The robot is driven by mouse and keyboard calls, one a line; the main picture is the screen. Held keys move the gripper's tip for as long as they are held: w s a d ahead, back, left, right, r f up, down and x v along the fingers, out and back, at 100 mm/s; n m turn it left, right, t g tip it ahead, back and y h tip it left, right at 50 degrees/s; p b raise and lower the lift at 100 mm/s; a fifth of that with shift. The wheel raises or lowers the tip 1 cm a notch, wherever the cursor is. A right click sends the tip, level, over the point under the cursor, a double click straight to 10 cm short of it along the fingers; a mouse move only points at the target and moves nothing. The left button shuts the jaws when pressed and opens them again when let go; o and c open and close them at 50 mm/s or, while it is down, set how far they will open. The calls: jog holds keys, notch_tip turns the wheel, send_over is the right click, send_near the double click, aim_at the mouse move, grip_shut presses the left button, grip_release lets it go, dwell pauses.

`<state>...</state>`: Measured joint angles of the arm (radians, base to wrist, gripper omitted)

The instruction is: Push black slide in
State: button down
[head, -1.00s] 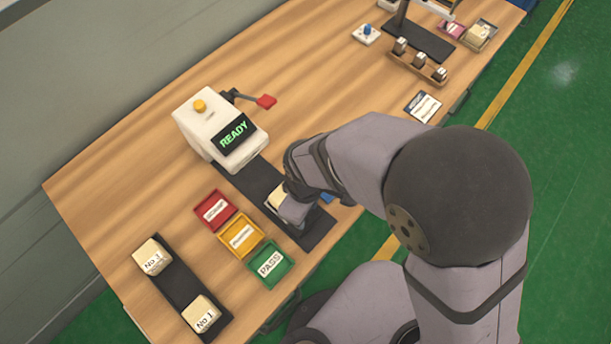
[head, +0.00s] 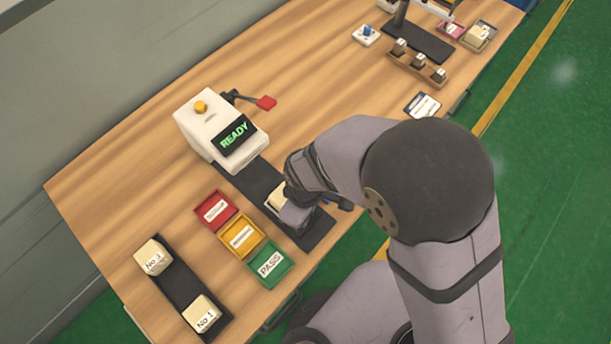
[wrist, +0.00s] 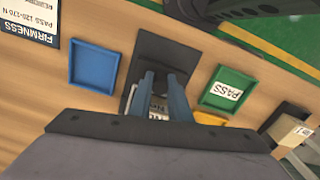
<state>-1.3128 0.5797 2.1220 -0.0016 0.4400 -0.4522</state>
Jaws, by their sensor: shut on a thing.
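The black slide (head: 250,184) runs from under the white machine (head: 213,125) toward the table's front edge. The slide's end also shows in the wrist view (wrist: 160,55). A small cream block (head: 276,194) sits on a pale holder on the slide. The block's label and the lower fingertips are partly hidden. The machine's screen (head: 234,135) reads READY.
Red (head: 215,210), yellow (head: 241,237) and green PASS (head: 270,264) trays stand left of the slide. A blue tray (wrist: 94,67) lies on its other side. A dark rack (head: 180,286) with two blocks is at the lower left. A red-tipped lever (head: 266,102) sticks out beside the machine.

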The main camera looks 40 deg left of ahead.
aim_at(277, 189)
jog(key=a, duration=0.9)
jog(key=shift+a+b, duration=0.15)
jog(key=shift+b, duration=0.15)
jog(key=c, duration=1.6)
grip_release()
jog(key=shift+c, duration=0.2)
jog(key=shift+r, duration=0.1)
jog(key=shift+r+b, duration=0.9)
jog(key=shift+r, duration=2.7)
